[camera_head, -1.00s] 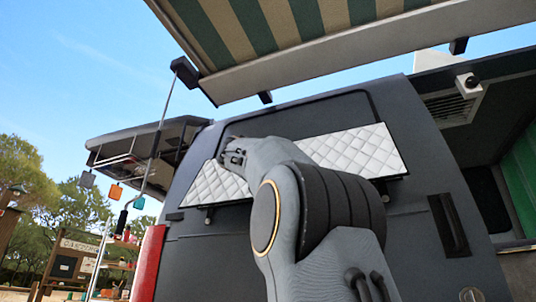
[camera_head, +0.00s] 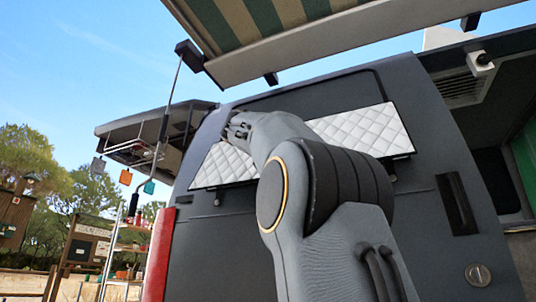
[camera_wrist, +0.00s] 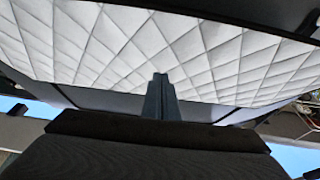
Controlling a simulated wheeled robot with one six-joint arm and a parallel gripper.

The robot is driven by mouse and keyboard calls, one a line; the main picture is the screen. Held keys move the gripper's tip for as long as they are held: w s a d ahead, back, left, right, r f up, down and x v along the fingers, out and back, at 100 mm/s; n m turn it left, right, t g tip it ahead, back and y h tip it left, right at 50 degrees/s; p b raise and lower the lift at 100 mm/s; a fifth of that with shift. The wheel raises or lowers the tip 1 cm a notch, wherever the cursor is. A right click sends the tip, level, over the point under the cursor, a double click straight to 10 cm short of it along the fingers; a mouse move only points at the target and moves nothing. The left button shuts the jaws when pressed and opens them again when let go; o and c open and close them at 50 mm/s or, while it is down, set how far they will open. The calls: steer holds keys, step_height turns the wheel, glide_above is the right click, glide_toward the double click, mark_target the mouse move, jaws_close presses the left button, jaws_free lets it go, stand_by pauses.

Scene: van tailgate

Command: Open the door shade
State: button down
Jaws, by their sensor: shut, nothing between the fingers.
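The door shade (camera_head: 362,131) is a white quilted panel with a dark edge on the grey van door. In the head view it runs slanted across the door, and my arm hides its middle. In the wrist view the shade (camera_wrist: 215,55) spreads across the top of the picture. My gripper (camera_wrist: 161,80) is shut and empty, its fingertips overlapping the shade's lower part in the picture. Whether they touch it I cannot tell. In the head view the fingers are hidden; only the dark wrist end (camera_head: 238,128) shows in front of the shade.
A striped awning (camera_head: 290,30) juts out above the door. A raised tailgate (camera_head: 150,130) with a rack and hanging coloured tags is at the left. A recessed door handle (camera_head: 457,204) lies to the right of my arm. Open sky and trees are at far left.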

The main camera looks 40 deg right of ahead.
steer(key=s+a+f+b, duration=0.2)
steer(key=s+a+f, duration=0.1)
steer(key=a+f, duration=0.3)
steer(key=shift+s+a+f, duration=0.2)
steer(key=shift+s+f, duration=0.05)
steer(key=shift+f, duration=0.45)
